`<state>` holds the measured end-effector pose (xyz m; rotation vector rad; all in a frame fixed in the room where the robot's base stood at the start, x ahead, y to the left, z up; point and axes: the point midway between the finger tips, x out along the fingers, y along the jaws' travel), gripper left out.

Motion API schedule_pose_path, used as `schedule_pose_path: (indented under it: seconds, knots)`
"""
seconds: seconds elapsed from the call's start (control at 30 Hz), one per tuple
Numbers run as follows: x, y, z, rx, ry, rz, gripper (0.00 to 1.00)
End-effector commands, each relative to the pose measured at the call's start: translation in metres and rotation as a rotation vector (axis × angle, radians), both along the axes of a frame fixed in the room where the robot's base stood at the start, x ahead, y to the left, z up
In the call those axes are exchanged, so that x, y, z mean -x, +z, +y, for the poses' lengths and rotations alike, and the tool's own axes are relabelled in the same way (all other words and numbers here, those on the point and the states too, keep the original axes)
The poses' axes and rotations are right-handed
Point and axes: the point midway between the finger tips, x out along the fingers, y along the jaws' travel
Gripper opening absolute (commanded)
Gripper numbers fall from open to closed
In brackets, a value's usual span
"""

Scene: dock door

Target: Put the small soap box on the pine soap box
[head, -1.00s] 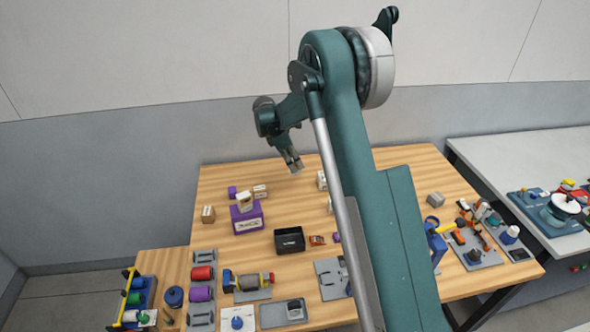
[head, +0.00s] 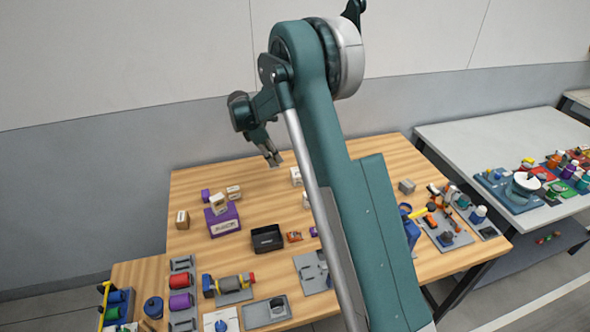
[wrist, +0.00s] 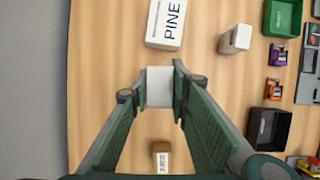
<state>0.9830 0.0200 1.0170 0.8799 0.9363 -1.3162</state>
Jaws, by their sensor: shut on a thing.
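My gripper (wrist: 160,88) is shut on a small white box (wrist: 160,90), taken to be the small soap box, gripped between the green finger pads. In the head view, my gripper (head: 273,158) hangs above the back of the wooden table, and the held box is too small to make out clearly. The pine soap box (wrist: 166,22), white with "PINE" on it, lies ahead of the fingers in the wrist view, apart from the held box. In the head view, the pine soap box (head: 296,176) stands right of my gripper, close to my arm.
Another pale box (wrist: 236,38) stands beside the pine box. A small labelled box (wrist: 161,157) lies behind the fingers. A black bin (head: 267,238), a green bin (wrist: 283,17) and a purple box (head: 223,222) are also on the table. Bare wood surrounds my gripper.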

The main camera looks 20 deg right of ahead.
Motion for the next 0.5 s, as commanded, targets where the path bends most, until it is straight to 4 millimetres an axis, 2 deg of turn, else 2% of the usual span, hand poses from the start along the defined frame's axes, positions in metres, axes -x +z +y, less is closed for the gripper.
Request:
schedule_pose_path:
  seconds: [0.3,0.5]
  knots:
    - [0.0,0.032,-0.08,0.0,-0.04,0.001,0.06]
    - [0.002,0.047,-0.117,0.0,-0.056,0.0,0.06]
